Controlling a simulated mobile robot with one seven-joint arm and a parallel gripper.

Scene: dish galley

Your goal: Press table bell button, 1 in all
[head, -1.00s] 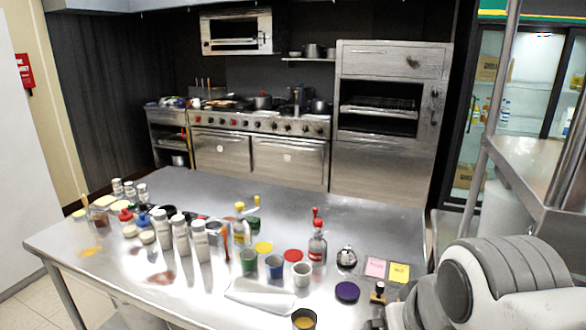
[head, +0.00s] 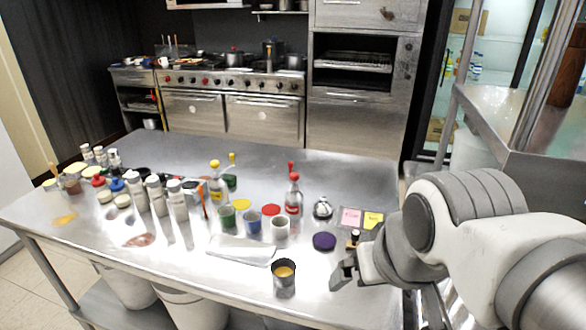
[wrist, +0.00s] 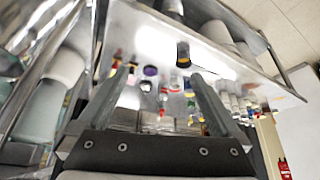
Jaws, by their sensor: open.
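The table bell (head: 322,208), a small silver dome with a dark base, stands on the steel table (head: 200,268) toward its right side. It is left of the pink note and behind a purple disc. My gripper (head: 343,276) is open and empty near the table's right front edge, nearer to me than the bell and apart from it. In the wrist view the two fingers of my gripper (wrist: 160,74) are spread, with the tabletop beyond. The bell is too small there to make out surely.
A purple disc (head: 324,241), a small dark bottle (head: 353,238) and a cup of yellow sauce (head: 284,279) stand close to my gripper. A red-topped bottle (head: 293,195) is left of the bell. Pink (head: 351,217) and yellow notes (head: 373,220) lie right of it.

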